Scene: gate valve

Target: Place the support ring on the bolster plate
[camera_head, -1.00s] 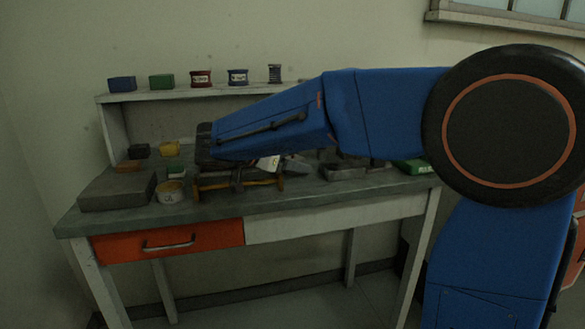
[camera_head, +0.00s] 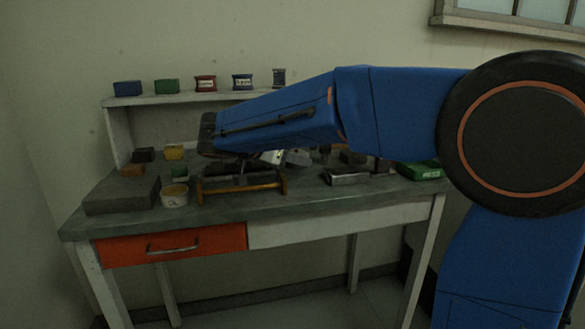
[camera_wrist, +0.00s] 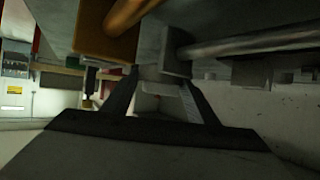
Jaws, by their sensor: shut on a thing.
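My gripper shows in the wrist view (camera_wrist: 163,82). Its two dark fingers close on a small pale grey part (camera_wrist: 166,88), only partly visible and dim; I cannot tell whether it is the support ring. In the head view my blue arm reaches left across the workbench, and its dark wrist end hangs above a low frame with a brown front bar (camera_head: 241,188). I cannot clearly pick out a ring or a bolster plate. A thick flat grey block (camera_head: 122,194) lies at the bench's left end.
The workbench (camera_head: 330,204) has an orange drawer (camera_head: 172,244). A pale round tin (camera_head: 174,196), small boxes, a metal tray (camera_head: 346,176) and a green bin (camera_head: 420,170) crowd its top. A back shelf holds several small containers. In the wrist view, a metal rod (camera_wrist: 250,44) lies close by the fingers.

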